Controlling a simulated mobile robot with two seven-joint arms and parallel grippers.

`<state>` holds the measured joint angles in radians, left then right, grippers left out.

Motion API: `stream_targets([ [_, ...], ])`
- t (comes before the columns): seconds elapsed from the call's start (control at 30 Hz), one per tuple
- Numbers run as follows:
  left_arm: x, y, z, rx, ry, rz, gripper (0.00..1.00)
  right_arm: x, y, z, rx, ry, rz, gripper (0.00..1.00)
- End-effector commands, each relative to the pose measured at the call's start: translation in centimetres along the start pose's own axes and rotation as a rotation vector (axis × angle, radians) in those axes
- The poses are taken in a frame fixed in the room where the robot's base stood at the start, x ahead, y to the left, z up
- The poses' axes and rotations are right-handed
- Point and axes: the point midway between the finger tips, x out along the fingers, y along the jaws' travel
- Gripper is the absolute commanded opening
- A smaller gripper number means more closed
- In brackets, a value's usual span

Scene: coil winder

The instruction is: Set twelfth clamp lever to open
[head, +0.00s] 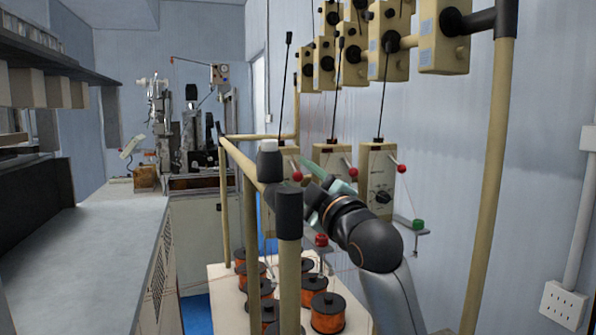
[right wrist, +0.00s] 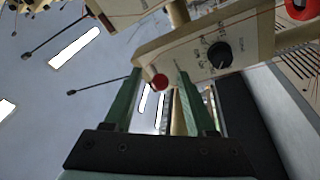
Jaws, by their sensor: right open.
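Several beige control boxes hang in a row on the right side in the head view, the nearest (head: 377,204) with a black knob. Thin levers with red balls stick out from them, such as the nearest red ball (head: 402,168). I cannot tell which lever is the twelfth. My right gripper (head: 322,174) is beside the boxes with its green fingers apart. In the right wrist view, a red ball (right wrist: 159,81) shows between the open fingers (right wrist: 157,70), in front of a box with a black knob (right wrist: 219,54); contact is not clear. My left gripper is not in view.
A beige tube frame (head: 248,215) stands close to my right arm. Several orange wire spools (head: 328,312) stand below it. Upper beige boxes (head: 443,40) with thin black rods hang overhead. A long grey bench (head: 92,250) runs along the left.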

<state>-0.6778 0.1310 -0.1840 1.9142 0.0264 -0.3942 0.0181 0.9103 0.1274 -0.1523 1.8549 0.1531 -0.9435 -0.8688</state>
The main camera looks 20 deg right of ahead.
Motion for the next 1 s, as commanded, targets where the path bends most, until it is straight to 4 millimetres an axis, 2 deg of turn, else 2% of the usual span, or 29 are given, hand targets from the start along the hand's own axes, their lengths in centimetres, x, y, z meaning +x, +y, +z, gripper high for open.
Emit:
stream_targets([
  [0.13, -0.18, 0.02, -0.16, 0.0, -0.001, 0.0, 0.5, 0.75, 0.03, -0.03, 0.001, 0.0, 0.0, 0.56],
  [0.43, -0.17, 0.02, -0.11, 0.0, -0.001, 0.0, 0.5, 0.84, -0.02, 0.0, 0.0, 0.001, 0.001, 0.55],
  [0.9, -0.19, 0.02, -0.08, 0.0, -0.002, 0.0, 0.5, 0.83, -0.04, 0.03, 0.0, 0.0, 0.0, 0.02],
  [1.0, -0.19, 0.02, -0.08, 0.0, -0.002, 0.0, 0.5, 0.83, -0.06, 0.03, 0.0, 0.0, -0.001, 0.0],
])
